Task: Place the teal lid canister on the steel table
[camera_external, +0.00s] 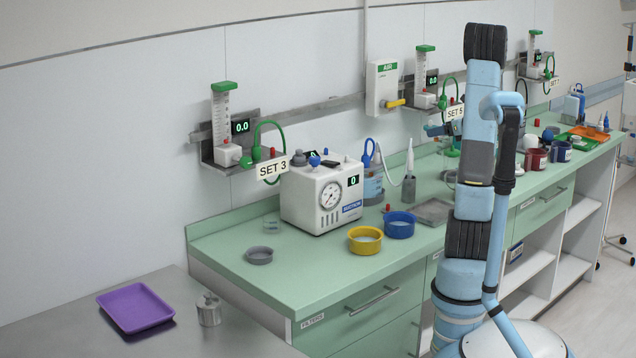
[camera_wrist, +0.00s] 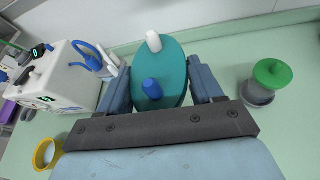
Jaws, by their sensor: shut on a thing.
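The teal lid canister (camera_wrist: 172,66) is seen from above in the wrist view, its round teal lid carrying a white knob and a blue knob. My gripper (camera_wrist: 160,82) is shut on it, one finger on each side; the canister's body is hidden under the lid. I cannot tell whether it touches the counter. In the external view my arm hides most of the gripper and canister. The steel table (camera_external: 60,330) is at the lower left of the external view, across the counter's near end.
A purple tray (camera_external: 136,307) and a small metal canister (camera_external: 208,310) stand on the steel table. The green counter (camera_external: 300,270) holds a white suction unit (camera_external: 322,195), a yellow bowl (camera_external: 364,240) and a blue bowl (camera_external: 399,225). A green-lidded jar (camera_wrist: 268,80) stands right of my gripper.

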